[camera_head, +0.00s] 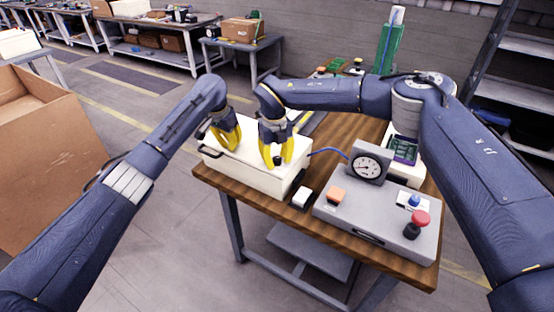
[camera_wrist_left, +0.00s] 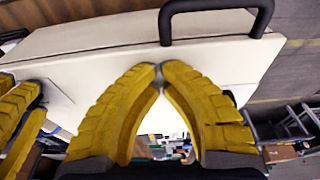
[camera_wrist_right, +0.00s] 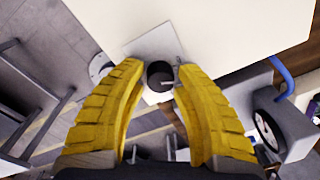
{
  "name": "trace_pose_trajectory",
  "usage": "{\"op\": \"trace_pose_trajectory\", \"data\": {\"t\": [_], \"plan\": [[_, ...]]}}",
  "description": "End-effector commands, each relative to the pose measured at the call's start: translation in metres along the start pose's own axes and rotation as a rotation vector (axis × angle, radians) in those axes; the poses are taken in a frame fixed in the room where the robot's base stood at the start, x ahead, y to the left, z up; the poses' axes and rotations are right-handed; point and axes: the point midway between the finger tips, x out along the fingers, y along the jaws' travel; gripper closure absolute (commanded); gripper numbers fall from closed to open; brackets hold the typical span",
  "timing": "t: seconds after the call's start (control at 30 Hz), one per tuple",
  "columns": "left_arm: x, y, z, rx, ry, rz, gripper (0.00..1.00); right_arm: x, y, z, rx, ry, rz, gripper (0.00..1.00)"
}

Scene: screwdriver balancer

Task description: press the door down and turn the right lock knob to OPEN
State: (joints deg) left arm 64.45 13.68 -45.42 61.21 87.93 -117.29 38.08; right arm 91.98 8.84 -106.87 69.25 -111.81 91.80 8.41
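The white box (camera_head: 245,172) stands on the table, its top door lying flat or nearly so. A black handle shows on the door's edge in the left wrist view (camera_wrist_left: 213,16). My left gripper (camera_head: 229,149) has its yellow fingertips together, at the door surface near the handle; contact is hard to judge. My right gripper (camera_head: 277,162) is above the front of the box, fingers apart. In the right wrist view a round black knob (camera_wrist_right: 160,76) on a pale square plate (camera_wrist_right: 150,45) sits between the fingertips, with gaps visible. I cannot read any lock marking.
A grey panel (camera_head: 375,215) with a dial gauge (camera_head: 368,168), a red button (camera_head: 420,217) and an orange switch (camera_head: 336,195) is right of the box. A blue cable (camera_head: 327,151) runs between them. A cardboard box (camera_head: 45,150) stands at left.

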Motion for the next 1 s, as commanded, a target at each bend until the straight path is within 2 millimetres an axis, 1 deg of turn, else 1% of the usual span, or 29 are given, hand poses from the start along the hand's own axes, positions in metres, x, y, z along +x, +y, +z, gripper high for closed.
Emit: {"op": "trace_pose_trajectory", "data": {"t": [0.03,0.23,0.57,0.67,1.0], "plan": [[0.0021,0.0001,0.0014,0.000,-0.004,0.001,1.00,-0.0001,0.0000,0.0000,0.000,0.000,0.000,0.77],[0.0021,0.0001,0.0013,-0.001,-0.004,0.001,1.00,-0.0002,0.0001,0.0000,0.000,0.000,0.000,1.00],[0.0021,-0.0001,0.0014,-0.001,-0.004,0.000,1.00,0.0004,0.0006,-0.0011,0.000,0.004,0.001,1.00],[0.0021,-0.0001,0.0014,-0.001,-0.004,0.000,1.00,0.0006,0.0005,-0.0015,-0.028,0.003,0.001,1.00],[0.0022,-0.0003,0.0015,-0.001,-0.004,0.000,1.00,0.0016,0.0002,-0.0030,-0.323,-0.007,0.003,1.00]]}}
